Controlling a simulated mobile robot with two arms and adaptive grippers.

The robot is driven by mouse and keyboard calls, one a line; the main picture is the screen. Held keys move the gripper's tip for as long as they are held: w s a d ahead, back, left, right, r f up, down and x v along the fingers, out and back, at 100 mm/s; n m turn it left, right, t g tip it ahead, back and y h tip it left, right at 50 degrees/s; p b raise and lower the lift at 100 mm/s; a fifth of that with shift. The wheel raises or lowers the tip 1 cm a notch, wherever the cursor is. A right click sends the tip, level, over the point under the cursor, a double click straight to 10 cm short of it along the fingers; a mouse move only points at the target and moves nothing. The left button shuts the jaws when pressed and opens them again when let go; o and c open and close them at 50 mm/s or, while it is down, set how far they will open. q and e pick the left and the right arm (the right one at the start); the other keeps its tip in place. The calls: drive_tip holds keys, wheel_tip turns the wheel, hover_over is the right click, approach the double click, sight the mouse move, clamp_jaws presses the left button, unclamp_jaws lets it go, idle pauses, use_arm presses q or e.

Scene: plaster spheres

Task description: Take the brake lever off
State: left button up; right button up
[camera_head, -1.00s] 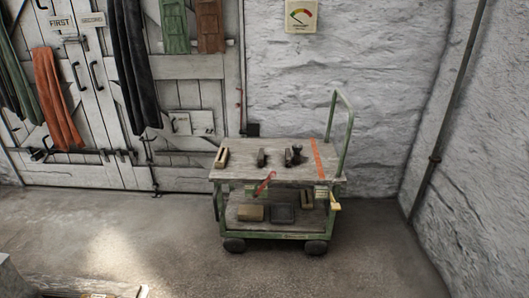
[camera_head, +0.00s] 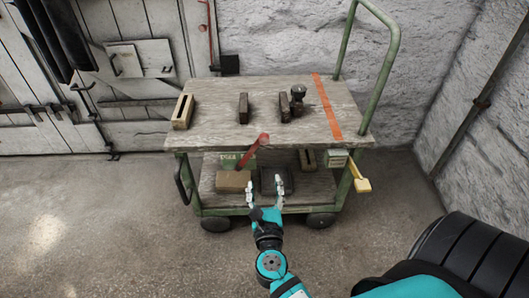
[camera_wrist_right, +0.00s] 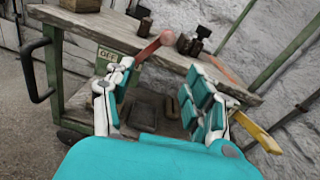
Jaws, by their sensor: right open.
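The red brake lever (camera_head: 252,150) is on the front edge of the green cart, its upper end leaning to the right. A green plate with hard-to-read lettering (camera_head: 231,160) is beside it on the left. My right gripper (camera_head: 264,190) is open and empty in front of the lower shelf, below the lever and apart from it. In the right wrist view the lever (camera_wrist_right: 152,47) shows beyond and between the fingers of the gripper (camera_wrist_right: 160,78). My left gripper is not in view.
The cart's wooden top (camera_head: 205,128) carries several small blocks, a dark knobbed piece (camera_head: 298,96) and an orange stripe. The lower shelf holds blocks and a dark tray (camera_head: 277,181). A yellow handle (camera_head: 359,181) sticks out at the cart's right. The floor in front is clear.

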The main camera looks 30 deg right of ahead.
drive_tip(key=m, duration=0.1)
drive_tip(key=p, duration=0.1)
approach(264, 143)
drive_tip(key=x, duration=1)
drive_tip(key=shift+w+d, duration=0.2)
drive_tip(key=shift+w+d+r, duration=0.1)
drive_tip(key=shift+w+d, duration=0.2)
drive_tip(key=shift+w, duration=0.1)
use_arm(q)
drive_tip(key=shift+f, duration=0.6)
use_arm(e)
clamp_jaws()
